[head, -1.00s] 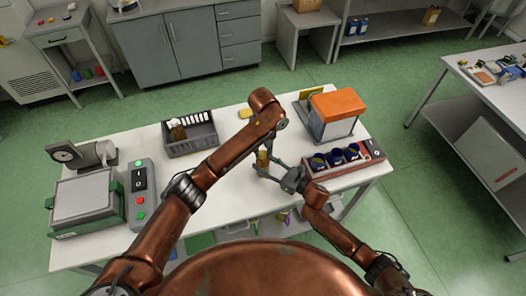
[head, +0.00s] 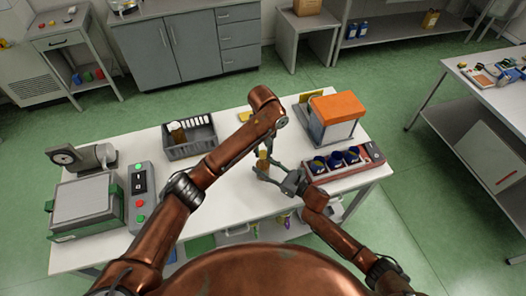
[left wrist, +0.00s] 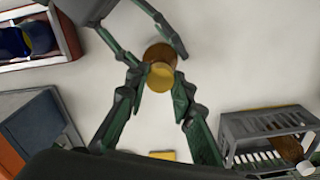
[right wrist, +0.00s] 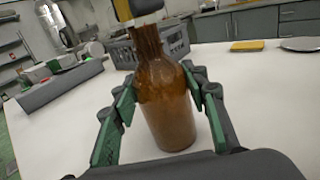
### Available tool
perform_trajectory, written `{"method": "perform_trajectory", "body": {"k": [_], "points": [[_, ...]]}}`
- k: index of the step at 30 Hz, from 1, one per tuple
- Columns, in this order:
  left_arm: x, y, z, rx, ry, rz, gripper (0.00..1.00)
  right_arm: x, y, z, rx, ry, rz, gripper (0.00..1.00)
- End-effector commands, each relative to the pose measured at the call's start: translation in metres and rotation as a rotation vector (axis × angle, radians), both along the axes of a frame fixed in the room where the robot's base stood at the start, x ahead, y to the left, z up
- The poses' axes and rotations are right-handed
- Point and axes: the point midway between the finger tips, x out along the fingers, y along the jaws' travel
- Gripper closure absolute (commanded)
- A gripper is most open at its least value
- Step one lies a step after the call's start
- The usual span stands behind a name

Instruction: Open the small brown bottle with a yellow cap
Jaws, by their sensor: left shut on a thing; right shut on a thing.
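The small brown bottle (right wrist: 168,105) stands upright or nearly so between the fingers of my right gripper (right wrist: 162,95), which is shut on its body. In the head view the bottle (head: 263,160) is small and partly covered by my arms. My left gripper (left wrist: 157,88) comes from above and is shut on the yellow cap (left wrist: 161,76), seen from the top. In the right wrist view, dark fingertips and a bit of yellow cap (right wrist: 122,10) show at the bottle's neck. I cannot tell whether the cap is still seated.
A grey basket (head: 190,150) holding a brown bottle stands left on the white table (head: 235,200). An orange-topped box (head: 336,108) and a red rack with several blue-sided items (head: 345,165) stand right. A control box (head: 141,195) and grey-green machine (head: 85,208) stand far left.

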Motion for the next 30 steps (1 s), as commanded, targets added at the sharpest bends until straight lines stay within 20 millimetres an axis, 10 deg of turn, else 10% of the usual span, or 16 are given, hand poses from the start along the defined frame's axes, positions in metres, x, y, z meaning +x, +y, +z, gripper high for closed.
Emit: {"method": "perform_trajectory", "body": {"k": [18,19,30], "points": [[0.000,0.000,0.039,0.000,0.000,0.000,1.00,-0.001,-0.002,-0.006,-0.007,0.007,-0.003,1.00],[0.000,0.000,0.039,0.000,0.000,0.000,1.00,-0.001,-0.002,-0.006,-0.007,0.007,-0.003,0.58],[0.000,0.000,0.039,0.000,-0.001,0.000,1.00,0.000,0.000,-0.002,-0.002,0.003,-0.001,0.39]]}}
